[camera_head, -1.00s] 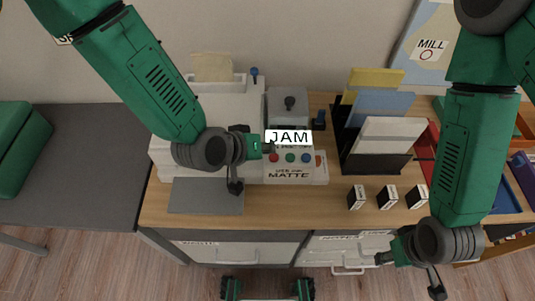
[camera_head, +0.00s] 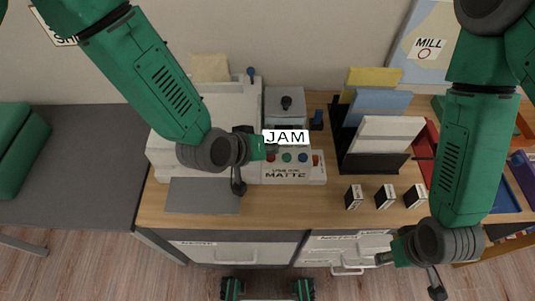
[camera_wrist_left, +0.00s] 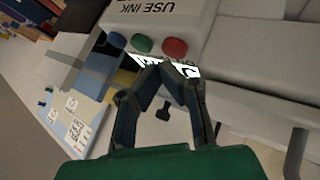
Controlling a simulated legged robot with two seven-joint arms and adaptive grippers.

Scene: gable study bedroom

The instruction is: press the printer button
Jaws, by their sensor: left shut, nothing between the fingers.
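The white printer (camera_head: 225,105) stands on the desk, with a front panel reading "USE INK MATTE". The panel carries a red button (camera_head: 270,157), a green button (camera_head: 287,157), a blue button (camera_head: 303,158) and an orange piece (camera_head: 317,160). A white "JAM" label (camera_head: 286,137) stands just behind them. My left gripper (camera_head: 272,149) is shut and empty, its tips by the label and red button. In the left wrist view the tips (camera_wrist_left: 163,68) overlap the label, near the red button (camera_wrist_left: 174,48) and green button (camera_wrist_left: 143,45); contact cannot be told. My right gripper (camera_head: 383,259) hangs low at the right, its jaws unclear.
Three small black-and-white boxes (camera_head: 385,196) stand on the desk right of the printer. A file holder (camera_head: 375,166) with yellow, blue and white folders is behind them. A grey pad (camera_head: 200,196) lies before the printer. Bare desk shows at the front.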

